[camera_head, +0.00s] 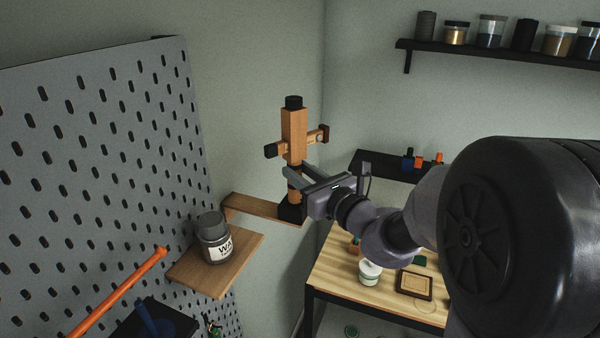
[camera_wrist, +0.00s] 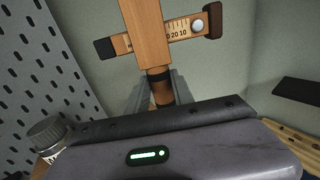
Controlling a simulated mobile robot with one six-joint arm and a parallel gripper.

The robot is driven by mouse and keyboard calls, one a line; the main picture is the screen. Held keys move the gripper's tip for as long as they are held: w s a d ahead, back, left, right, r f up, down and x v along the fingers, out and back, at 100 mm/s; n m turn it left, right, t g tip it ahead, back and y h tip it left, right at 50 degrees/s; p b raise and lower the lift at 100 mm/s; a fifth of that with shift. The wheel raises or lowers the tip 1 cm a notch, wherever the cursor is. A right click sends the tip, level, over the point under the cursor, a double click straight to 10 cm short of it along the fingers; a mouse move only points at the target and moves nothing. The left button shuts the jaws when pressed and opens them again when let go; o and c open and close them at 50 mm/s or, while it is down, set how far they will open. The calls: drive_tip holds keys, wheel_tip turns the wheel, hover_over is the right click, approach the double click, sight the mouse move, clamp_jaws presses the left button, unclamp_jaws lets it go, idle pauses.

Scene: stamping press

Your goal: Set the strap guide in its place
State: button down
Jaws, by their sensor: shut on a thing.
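My gripper (camera_head: 295,178) is shut on the lower part of the post, below the crossbar. In the wrist view my gripper (camera_wrist: 158,95) has a finger on each side of the post. The post looks upright. A black block (camera_head: 291,212) is below it at the shelf's end; I cannot tell whether they touch or are one piece.
A narrow wooden shelf (camera_head: 250,207) runs below the guide. A jar labelled WAX (camera_head: 214,240) stands on a lower wooden shelf (camera_head: 188,272). A grey pegboard (camera_head: 100,150) is at left. A wooden table (camera_head: 335,270) with small items is lower right. Open air surrounds the post's top.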

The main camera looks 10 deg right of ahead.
drive_tip(key=shift+f+b, duration=1.9)
drive_tip(key=shift+f, duration=0.15)
drive_tip(key=c, duration=1)
unclamp_jaws()
drive_tip(key=shift+s, duration=0.1)
drive_tip(key=b+v, duration=0.3)
drive_tip(key=v, duration=1.4)
drive_tip(key=shift+s+b, duration=0.1)
drive_tip(key=shift+b, duration=0.25)
